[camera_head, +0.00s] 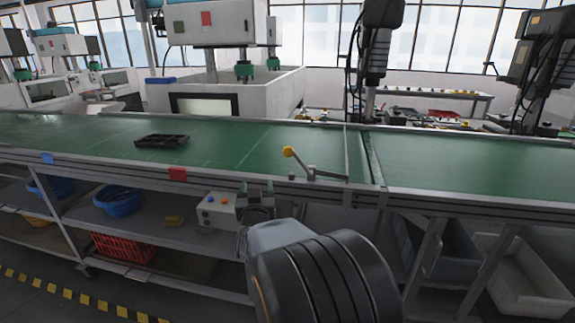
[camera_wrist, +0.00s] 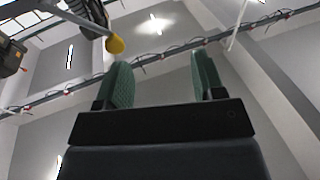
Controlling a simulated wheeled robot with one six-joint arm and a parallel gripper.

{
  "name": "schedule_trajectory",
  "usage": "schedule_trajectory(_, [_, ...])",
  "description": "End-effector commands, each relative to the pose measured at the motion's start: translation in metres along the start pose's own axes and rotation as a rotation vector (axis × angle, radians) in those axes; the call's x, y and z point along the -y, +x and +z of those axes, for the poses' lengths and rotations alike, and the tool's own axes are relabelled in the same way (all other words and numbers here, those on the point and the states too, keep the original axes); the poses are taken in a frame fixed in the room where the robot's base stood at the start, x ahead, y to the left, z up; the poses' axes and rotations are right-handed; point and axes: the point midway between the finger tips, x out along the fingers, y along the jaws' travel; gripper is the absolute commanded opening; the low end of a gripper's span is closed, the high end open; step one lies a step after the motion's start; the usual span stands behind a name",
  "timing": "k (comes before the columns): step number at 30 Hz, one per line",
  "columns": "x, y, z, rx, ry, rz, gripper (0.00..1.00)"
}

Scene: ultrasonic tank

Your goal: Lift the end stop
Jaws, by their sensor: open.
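A lever with a yellow ball knob (camera_head: 289,152) stands at the near edge of the green conveyor. Its grey rod slants down to a pivot on the rail, and a short grey bar (camera_head: 330,175) runs right from there. I take this to be the end stop, though its exact extent is unclear. My gripper (camera_head: 260,189) is below and slightly left of the knob, in front of the conveyor's near rail. In the wrist view my gripper (camera_wrist: 163,77) has its green-padded fingers apart with nothing between them. The knob (camera_wrist: 115,45) shows there beyond the left finger.
A dark tray (camera_head: 162,141) lies on the green conveyor belt (camera_head: 215,152) to the left. A grey control box with buttons (camera_head: 215,209) is mounted beside my gripper, below the rail. Blue basins (camera_head: 118,200) and a red crate (camera_head: 122,247) sit underneath. A white tank (camera_head: 285,95) stands behind the belt.

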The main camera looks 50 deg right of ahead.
Motion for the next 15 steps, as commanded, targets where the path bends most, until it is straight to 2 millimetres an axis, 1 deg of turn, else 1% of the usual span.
schedule_trajectory(1, [-0.014,0.003,0.006,-0.051,-0.012,0.055,0.63])
schedule_trajectory(3, [-0.031,0.004,0.004,-0.12,-0.029,0.123,0.63])
schedule_trajectory(6, [-0.047,0.004,0.002,-0.189,-0.05,0.191,0.63])
schedule_trajectory(11, [-0.06,0.009,-0.003,-0.242,-0.068,0.243,0.63])
schedule_trajectory(15, [-0.066,0.027,-0.01,-0.25,-0.071,0.251,0.63])
